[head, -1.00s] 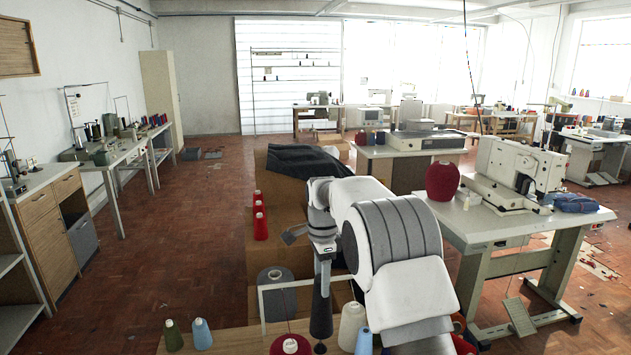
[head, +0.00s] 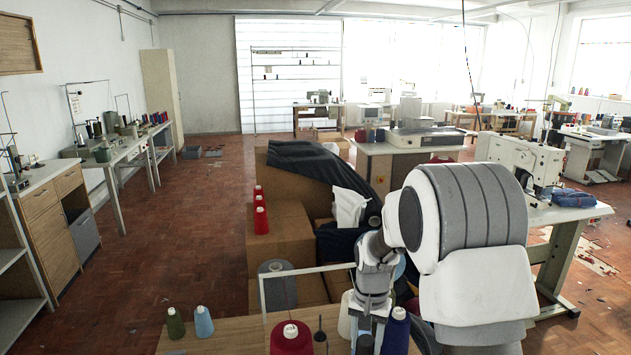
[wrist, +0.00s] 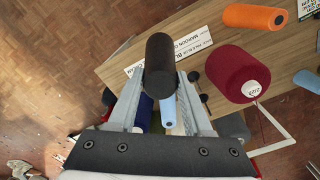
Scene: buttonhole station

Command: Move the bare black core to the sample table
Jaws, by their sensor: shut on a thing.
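My gripper (wrist: 160,88) is shut on a dark black cylinder, the bare black core (wrist: 160,62), in the wrist view. It holds the core above a wooden tabletop, with its end toward the camera. In the head view my gripper (head: 368,318) is at the lower middle, between cream and navy cones, and a dark piece of the core (head: 365,344) shows below it. The wooden tabletop (head: 238,335) also shows in the wrist view (wrist: 130,48), with printed labels on it. I cannot tell which table is the sample table.
A maroon cone (wrist: 237,73), an orange cone (wrist: 253,16) and a light-blue cone (wrist: 168,110) are close to my gripper. A navy cone (head: 396,330) stands right of it. A white frame (head: 262,292) rises at the left. Cardboard boxes (head: 275,225) stand behind. Open floor lies left.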

